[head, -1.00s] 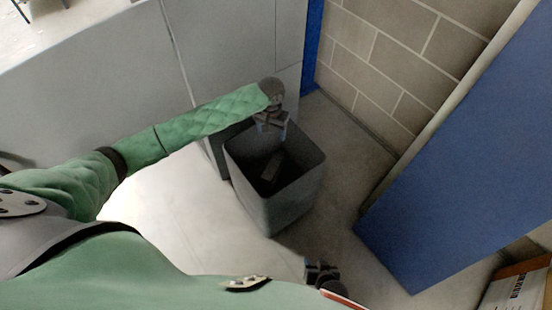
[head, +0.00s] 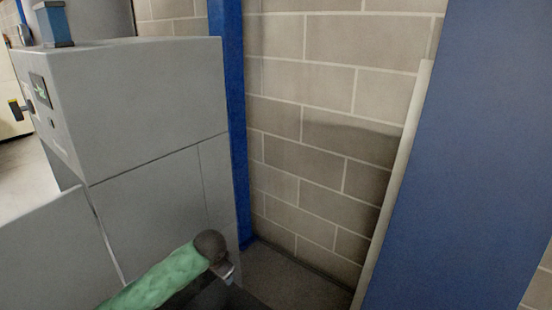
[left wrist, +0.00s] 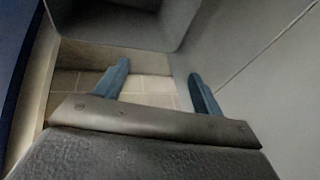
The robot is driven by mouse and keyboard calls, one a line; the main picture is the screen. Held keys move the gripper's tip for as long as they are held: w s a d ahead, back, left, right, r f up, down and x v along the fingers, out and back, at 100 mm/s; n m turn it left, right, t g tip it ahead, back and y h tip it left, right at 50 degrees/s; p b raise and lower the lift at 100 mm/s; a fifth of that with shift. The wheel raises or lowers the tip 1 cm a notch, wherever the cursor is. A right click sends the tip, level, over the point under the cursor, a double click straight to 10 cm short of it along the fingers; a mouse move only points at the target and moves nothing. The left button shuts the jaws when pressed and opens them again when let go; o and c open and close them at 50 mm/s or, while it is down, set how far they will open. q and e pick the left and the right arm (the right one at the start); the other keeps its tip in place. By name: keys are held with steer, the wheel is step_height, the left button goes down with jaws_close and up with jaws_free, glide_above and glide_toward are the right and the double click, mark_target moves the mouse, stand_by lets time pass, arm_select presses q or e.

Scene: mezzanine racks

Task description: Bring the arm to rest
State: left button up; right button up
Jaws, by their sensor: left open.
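My left arm, in a green quilted sleeve, comes in at the bottom of the head view. Its dark wrist ends in my left gripper (head: 230,270), which shows only in part beside the grey cabinet's lower corner. In the left wrist view the two blue fingers of my left gripper (left wrist: 160,70) stand apart with nothing between them. Pale brick or block wall shows behind the gap. My right gripper is not in view.
A grey cabinet (head: 150,110) stands at left, with a blue object (head: 52,24) on top. A blue post (head: 232,120) and block wall (head: 330,130) are behind. A blue panel (head: 460,160) stands at right. Dark floor (head: 300,277) shows between.

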arm_select(q)
steer(key=s+d+r+m+t+h+p, duration=0.1)
steer(key=s+d+r, duration=0.1)
steer(key=r, duration=0.3)
steer(key=s+d+r+t+p, duration=0.1)
steer(key=d+r+t, duration=0.1)
steer(key=d+r, duration=0.15)
steer(key=s+r+n+p, duration=0.1)
steer(key=s+r+p, duration=0.2)
steer(key=s, duration=0.6)
steer(key=s+f+n+g+p, duration=0.2)
steer(key=s+f, duration=0.3)
steer(key=s, duration=0.9)
steer(key=s+a+f+n+g+h+p, duration=0.1)
steer(key=s+f+n+g+p, duration=0.1)
steer(key=s, duration=1.3)
step_height(320, 180, down, 3)
steer(key=g+p, duration=0.1)
steer(key=p, duration=0.2)
steer(key=shift+s+a+r+n, duration=0.15)
steer(key=shift+s+n, duration=0.1)
steer(key=shift+n, duration=0.05)
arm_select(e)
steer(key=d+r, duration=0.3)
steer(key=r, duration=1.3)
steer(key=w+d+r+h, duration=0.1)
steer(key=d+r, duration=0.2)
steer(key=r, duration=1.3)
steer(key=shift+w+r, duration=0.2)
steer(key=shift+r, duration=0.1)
